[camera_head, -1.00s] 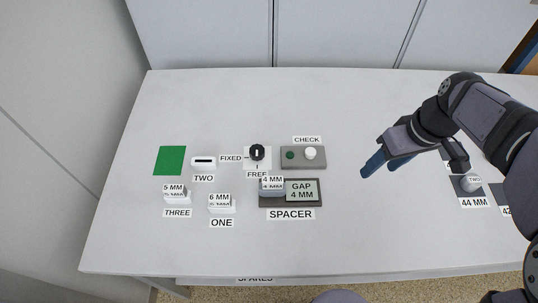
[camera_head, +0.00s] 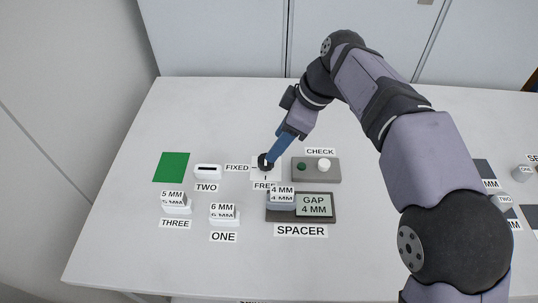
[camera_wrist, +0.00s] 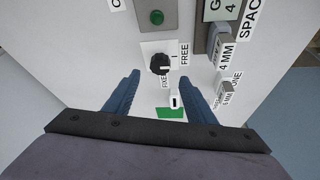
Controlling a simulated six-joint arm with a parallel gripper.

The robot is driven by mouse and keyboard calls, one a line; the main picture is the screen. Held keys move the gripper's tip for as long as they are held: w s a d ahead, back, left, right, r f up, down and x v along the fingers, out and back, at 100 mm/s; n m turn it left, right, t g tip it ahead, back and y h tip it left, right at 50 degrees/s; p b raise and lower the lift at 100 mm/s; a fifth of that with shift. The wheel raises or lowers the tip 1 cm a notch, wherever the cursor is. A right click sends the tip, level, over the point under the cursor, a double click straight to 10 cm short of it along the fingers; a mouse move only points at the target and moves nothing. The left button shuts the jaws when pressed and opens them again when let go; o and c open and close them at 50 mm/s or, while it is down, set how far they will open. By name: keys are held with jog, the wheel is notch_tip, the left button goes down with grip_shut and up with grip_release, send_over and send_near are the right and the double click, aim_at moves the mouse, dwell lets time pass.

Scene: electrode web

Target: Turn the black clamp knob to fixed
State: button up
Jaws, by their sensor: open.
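The black clamp knob (camera_head: 263,161) sits on a white plate with a FIXED label to its left and a FREE label below it. In the wrist view the knob (camera_wrist: 159,64) shows whole, with FREE to its right and FIXED below; its pointer is hard to read, but seems turned toward FREE. My gripper (camera_head: 271,157) points down at the knob and partly covers it in the head view. In the wrist view my gripper (camera_wrist: 161,74) is open and empty, a blue finger to each side of the knob, both apart from it.
Right of the knob is the CHECK box (camera_head: 300,177) with a green lamp and white button. In front is the SPACER unit (camera_head: 283,216), reading GAP 4 MM, with a 4 MM block.

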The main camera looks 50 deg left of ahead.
aim_at(266, 163)
jog(key=shift+x, duration=3.45)
jog(key=c, duration=1)
